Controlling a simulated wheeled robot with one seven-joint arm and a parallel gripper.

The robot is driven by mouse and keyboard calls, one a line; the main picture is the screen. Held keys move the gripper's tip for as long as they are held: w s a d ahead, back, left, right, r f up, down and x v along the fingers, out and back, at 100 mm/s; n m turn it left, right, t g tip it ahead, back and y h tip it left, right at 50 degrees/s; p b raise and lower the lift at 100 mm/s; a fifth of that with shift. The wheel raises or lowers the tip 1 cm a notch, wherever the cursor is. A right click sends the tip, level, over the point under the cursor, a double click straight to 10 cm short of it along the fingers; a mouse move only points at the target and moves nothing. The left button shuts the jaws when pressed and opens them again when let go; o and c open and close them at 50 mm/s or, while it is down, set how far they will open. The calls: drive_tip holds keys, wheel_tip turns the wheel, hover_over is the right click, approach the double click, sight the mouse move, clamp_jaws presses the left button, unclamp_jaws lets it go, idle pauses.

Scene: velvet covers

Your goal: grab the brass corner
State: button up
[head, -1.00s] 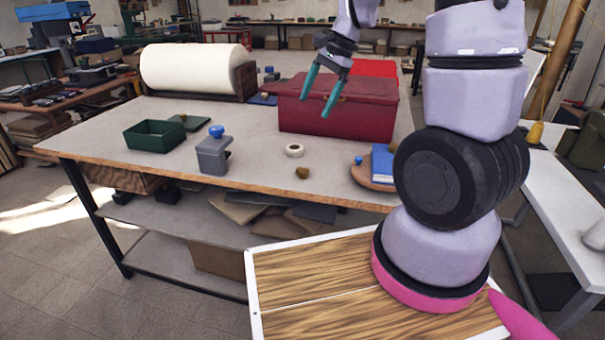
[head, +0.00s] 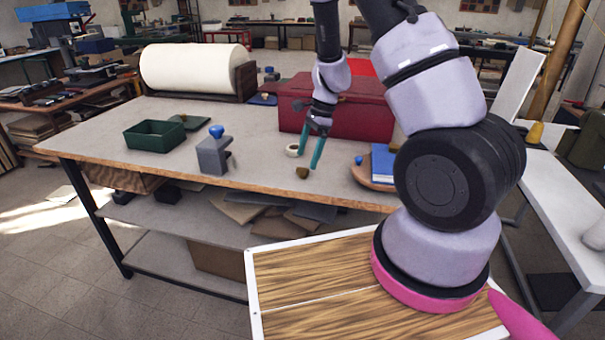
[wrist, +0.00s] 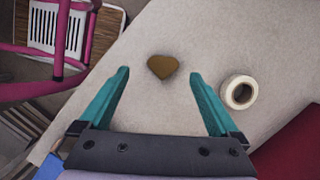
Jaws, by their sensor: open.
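The brass corner (head: 302,172) is a small brown-gold piece lying on the workbench near its front edge. In the wrist view the brass corner (wrist: 162,67) lies a little beyond the fingertips, roughly midway between the two teal fingers. My gripper (head: 308,161) is open and empty, pointing down above the bench close to the brass corner. The gripper also shows in the wrist view (wrist: 160,72).
A white tape roll (wrist: 239,92) lies just right of the brass corner. A red box (head: 362,117) stands behind, a blue book (head: 382,163) on a round board to the right. A grey clamp-like block (head: 212,155) and green tray (head: 154,136) stand left, with clear bench between.

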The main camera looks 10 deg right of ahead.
sight(302, 170)
drive_tip(key=x, duration=0.4)
drive_tip(key=shift+w+f, duration=0.25)
drive_tip(key=shift+f, duration=0.1)
drive_tip(key=shift+c, duration=0.4)
drive_tip(key=c, duration=1.3)
